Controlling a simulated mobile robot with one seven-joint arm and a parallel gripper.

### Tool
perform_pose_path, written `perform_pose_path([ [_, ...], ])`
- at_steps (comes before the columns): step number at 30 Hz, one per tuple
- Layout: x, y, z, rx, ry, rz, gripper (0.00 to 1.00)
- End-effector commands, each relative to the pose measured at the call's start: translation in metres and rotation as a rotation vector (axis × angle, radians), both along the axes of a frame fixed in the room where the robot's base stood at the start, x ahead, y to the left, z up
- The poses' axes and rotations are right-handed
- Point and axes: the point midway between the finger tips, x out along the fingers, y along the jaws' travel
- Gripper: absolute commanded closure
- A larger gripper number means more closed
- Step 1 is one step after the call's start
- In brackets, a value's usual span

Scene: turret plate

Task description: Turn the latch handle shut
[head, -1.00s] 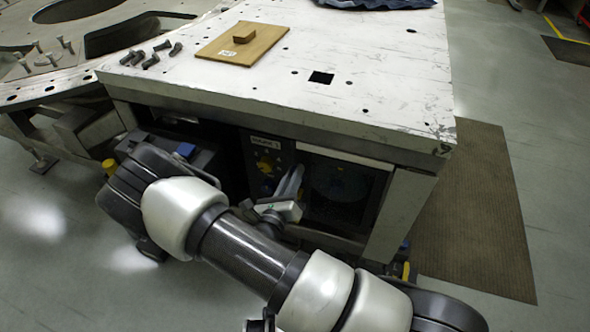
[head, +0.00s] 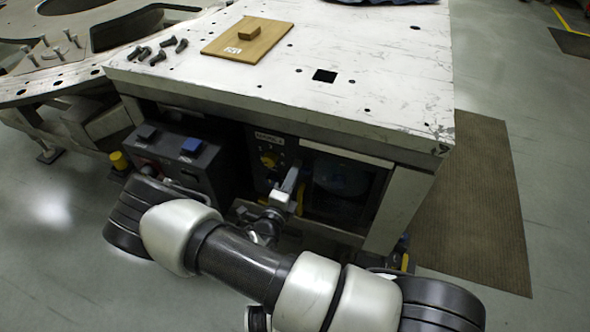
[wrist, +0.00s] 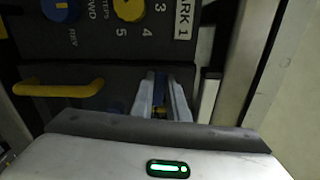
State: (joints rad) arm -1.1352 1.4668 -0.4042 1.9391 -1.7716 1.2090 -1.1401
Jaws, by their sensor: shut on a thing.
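My gripper (head: 291,182) is at the front of the cabinet, just right of the control panel (head: 268,146). It also shows in the wrist view (wrist: 160,92), with its two fingers close together and shut on a narrow dark piece, apparently the latch handle (wrist: 160,80). The fingers hide most of the handle, so its exact angle cannot be told. A small yellow spot shows between the fingers. A yellow bar (wrist: 58,88) stands out from the dark front, apart from the fingers. In the head view, a yellow piece (head: 300,196) shows just right of my gripper.
The panel has a yellow knob (wrist: 128,9) and a blue knob (wrist: 60,9). A dark recess (head: 345,185) opens right of my gripper. The white tabletop (head: 390,95) overhangs above. A grey box with buttons (head: 178,160) stands at the left.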

Motion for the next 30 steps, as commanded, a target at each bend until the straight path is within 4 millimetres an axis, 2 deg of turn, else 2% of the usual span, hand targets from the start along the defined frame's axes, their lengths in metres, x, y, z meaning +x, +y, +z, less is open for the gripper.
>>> perform_pose_path([
  [9,-0.0005,-0.0004,-0.0024,-0.106,0.046,-0.001,1.0],
  [25,-0.0005,-0.0006,-0.0028,-0.127,0.054,-0.002,1.0],
  [26,-0.0005,-0.0007,-0.0028,-0.127,0.054,-0.002,0.83],
  [27,-0.0005,-0.0006,-0.0027,-0.127,0.054,-0.002,0.76],
  [29,-0.0005,-0.0007,-0.0026,-0.126,0.053,-0.001,0.67],
  [30,-0.0004,-0.0005,-0.0026,-0.126,0.053,-0.001,0.67],
])
